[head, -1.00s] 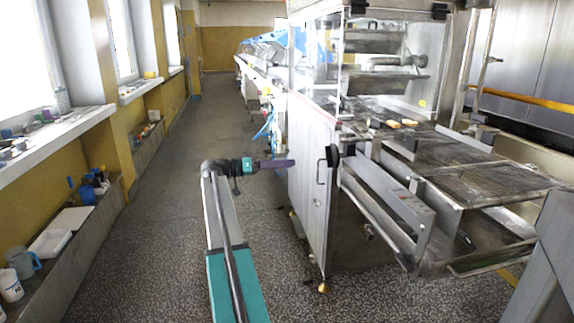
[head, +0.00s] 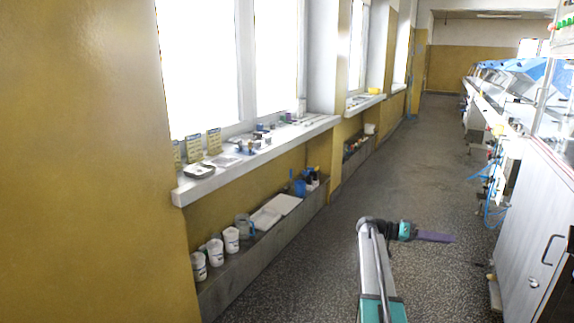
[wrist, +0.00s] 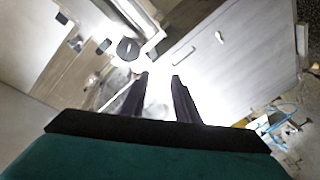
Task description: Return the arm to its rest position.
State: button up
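My arm stands over the speckled floor in the lower middle of the head view, its upper part bent to the right. My gripper (head: 437,237) is at its end, pointing right toward the grey machine cabinet, apart from it. In the wrist view the two dark fingers of my gripper (wrist: 160,82) are spread with a bright gap between them. Nothing is held between them. Part of the cabinet front (wrist: 225,55) lies beyond the fingers.
The cabinet (head: 535,225) with its handle bounds the aisle on the right. A low ledge with white cups (head: 231,239) and trays (head: 283,204) runs along the left wall under a windowsill (head: 260,158). The floor (head: 385,165) between is clear.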

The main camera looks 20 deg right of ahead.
jog(key=a+f+n+t+y+p, duration=0.2)
jog(key=a+f+n+t+p, duration=0.5)
jog(key=a+f, duration=1.8)
jog(key=s+a+f+n+y+p, duration=0.2)
jog(key=s+a, duration=0.6)
jog(key=a, duration=0.4)
jog(key=s+a+f+n+g+y+p, duration=0.1)
jog(key=s+a+f+n+y+p, duration=0.2)
jog(key=s+a, duration=0.6)
jog(key=s+a+f+n+y+p, duration=0.2)
jog(key=s+a+f+n+y, duration=0.3)
jog(key=a, duration=0.9)
jog(key=s+f+y, duration=0.2)
jog(key=s+f, duration=0.1)
jog(key=f, duration=0.1)
jog(key=shift+s+a+n+p, duration=0.15)
jog(key=shift+a+n+p, duration=0.15)
jog(key=shift+p, duration=0.1)
jog(key=shift+d, duration=0.15)
